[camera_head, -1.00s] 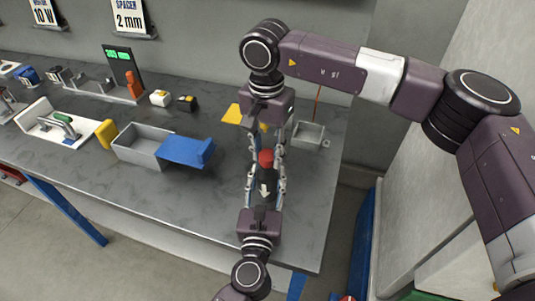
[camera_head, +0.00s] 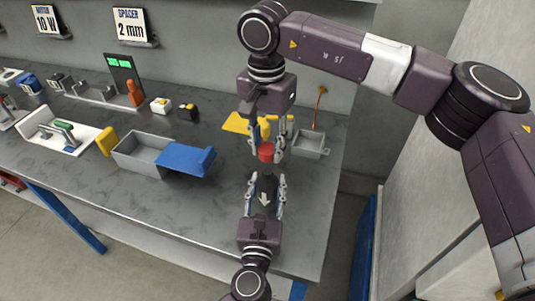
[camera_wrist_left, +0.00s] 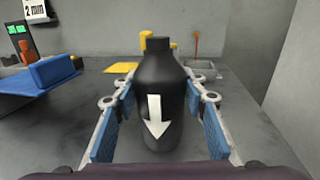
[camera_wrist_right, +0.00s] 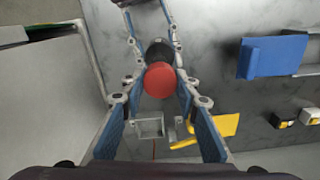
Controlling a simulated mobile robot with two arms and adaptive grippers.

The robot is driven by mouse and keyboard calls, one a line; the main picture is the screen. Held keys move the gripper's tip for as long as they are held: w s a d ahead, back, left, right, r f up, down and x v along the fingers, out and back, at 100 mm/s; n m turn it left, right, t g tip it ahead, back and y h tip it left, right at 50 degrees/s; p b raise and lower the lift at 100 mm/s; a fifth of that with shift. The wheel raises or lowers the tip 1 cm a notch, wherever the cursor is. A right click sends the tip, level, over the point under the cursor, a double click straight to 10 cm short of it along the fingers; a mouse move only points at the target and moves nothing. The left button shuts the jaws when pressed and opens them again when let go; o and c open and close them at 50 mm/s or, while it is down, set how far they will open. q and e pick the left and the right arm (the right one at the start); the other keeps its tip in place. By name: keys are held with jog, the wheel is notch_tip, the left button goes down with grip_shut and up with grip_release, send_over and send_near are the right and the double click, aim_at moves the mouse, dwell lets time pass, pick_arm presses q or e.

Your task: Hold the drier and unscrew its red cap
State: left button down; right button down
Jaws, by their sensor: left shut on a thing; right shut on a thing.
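The drier (camera_head: 265,190) is a black bottle with a white downward arrow. It stands upright on the table near its right end. My left gripper (camera_head: 266,184) is shut around its body; in the left wrist view the drier (camera_wrist_left: 160,95) has a finger on each side and its black neck shows bare on top. The red cap (camera_head: 266,152) is off the neck and above it. My right gripper (camera_head: 267,154) is shut on the cap from above. In the right wrist view the red cap (camera_wrist_right: 160,80) sits between the fingers, with the dark drier (camera_wrist_right: 159,50) beyond it.
A grey bin (camera_head: 137,146) with a blue piece (camera_head: 186,158) at its side stands to the left. A small grey tray (camera_head: 311,143) and yellow parts (camera_head: 237,122) lie behind the drier. The table front between bin and drier is clear.

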pick_arm(q)
jog(key=c, duration=1.1)
grip_release()
jog(key=shift+c, duration=0.2)
